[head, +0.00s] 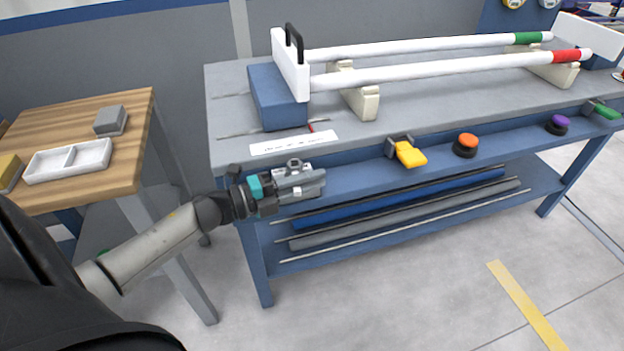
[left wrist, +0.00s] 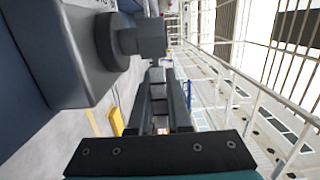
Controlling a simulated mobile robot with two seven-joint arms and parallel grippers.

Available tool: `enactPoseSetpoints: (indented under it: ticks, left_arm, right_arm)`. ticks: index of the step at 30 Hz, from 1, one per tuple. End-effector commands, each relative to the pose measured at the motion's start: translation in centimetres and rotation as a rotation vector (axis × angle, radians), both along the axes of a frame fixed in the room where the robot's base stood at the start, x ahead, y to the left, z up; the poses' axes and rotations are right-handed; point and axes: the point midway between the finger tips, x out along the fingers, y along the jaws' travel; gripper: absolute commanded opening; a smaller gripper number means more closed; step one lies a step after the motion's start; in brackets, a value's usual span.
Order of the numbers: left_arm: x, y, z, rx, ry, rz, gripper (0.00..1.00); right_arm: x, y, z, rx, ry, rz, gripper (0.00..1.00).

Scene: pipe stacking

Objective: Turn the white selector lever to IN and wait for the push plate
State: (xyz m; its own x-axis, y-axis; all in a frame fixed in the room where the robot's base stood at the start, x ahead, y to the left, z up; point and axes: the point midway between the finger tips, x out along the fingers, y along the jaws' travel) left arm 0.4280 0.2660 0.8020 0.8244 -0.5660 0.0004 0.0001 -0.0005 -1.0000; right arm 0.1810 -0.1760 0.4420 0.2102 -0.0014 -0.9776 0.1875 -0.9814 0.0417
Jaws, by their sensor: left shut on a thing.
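My left gripper (head: 312,183) is at the front face of the bench, below a white label strip (head: 295,143) whose text is too small to read. It is shut on the selector lever, which it mostly hides in the head view. In the left wrist view a block-shaped lever end (left wrist: 152,38), grey in the shade, sits on a round pivot at the fingertips (left wrist: 158,76). I cannot read the lever's setting. The white push plate (head: 289,65) with a black handle stands upright against the blue block (head: 277,97), at the pipes' left ends. My right gripper is not in view.
Two white pipes (head: 430,72) with green and red ends rest on cream supports (head: 358,92). Yellow (head: 410,154), orange (head: 466,143), purple (head: 558,124) and green (head: 606,111) controls line the bench front. A wooden table (head: 90,185) stands left. The lower shelf holds long bars.

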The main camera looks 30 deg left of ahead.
Motion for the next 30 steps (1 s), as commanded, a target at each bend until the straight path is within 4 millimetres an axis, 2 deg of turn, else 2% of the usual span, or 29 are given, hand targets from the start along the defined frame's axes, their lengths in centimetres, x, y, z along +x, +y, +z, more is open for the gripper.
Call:
enactPoseSetpoints:
  ticks: [8,9,17,30]
  left_arm:
    - [-0.01,-0.04,-0.03,-0.001,0.002,-0.001,0.00]
    - [-0.01,-0.04,-0.03,0.000,0.001,-0.001,0.17]
    - [0.00,-0.04,-0.02,-0.001,0.001,0.000,0.46]
    - [-0.23,0.14,-0.02,0.000,0.001,0.001,0.46]
  right_arm:
    - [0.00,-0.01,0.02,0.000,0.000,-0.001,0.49]
    - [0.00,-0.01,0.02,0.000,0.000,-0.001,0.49]
    - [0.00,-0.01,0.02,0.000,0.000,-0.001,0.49]
    - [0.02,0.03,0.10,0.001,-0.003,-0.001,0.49]
